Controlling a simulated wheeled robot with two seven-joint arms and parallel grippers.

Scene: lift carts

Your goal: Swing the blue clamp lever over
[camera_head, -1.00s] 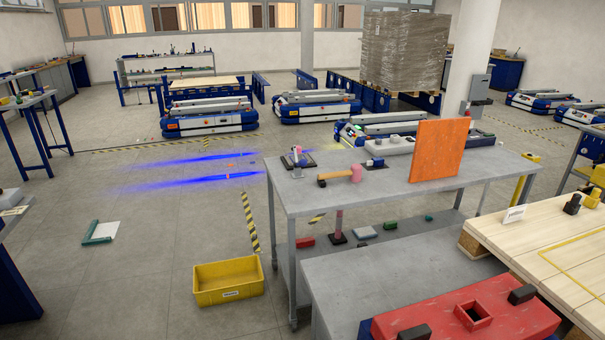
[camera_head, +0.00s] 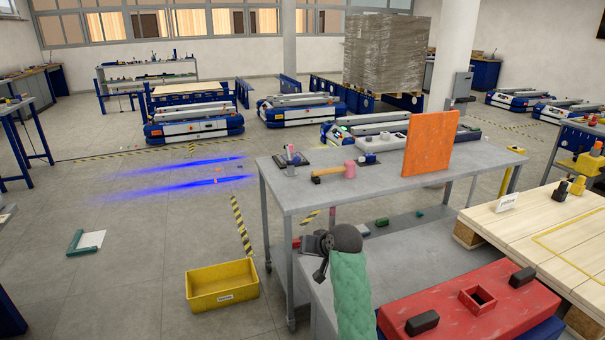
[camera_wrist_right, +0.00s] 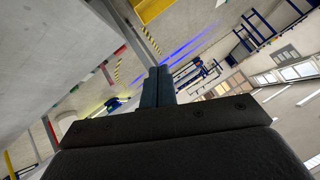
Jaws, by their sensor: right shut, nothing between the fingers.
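A small blue piece on a dark plate, apparently the blue clamp lever (camera_head: 369,159), is on the grey table (camera_head: 300,194), left of the orange panel. It is too small to tell how the lever lies. My right gripper (camera_head: 320,264) is in front of the table's near edge, low and apart from the clamp. Its fingers are small and dark there. In the right wrist view its two fingers (camera_wrist_right: 158,84) are shut together with nothing between them. I cannot make out the lever in the wrist view. My left gripper is not in view.
A hammer (camera_head: 331,173), another small clamp-like device (camera_head: 292,157) and an upright orange panel (camera_head: 429,143) stand on the table. A red block with a square hole (camera_head: 470,312) is near front right. A yellow bin (camera_head: 222,287) is on the floor at left.

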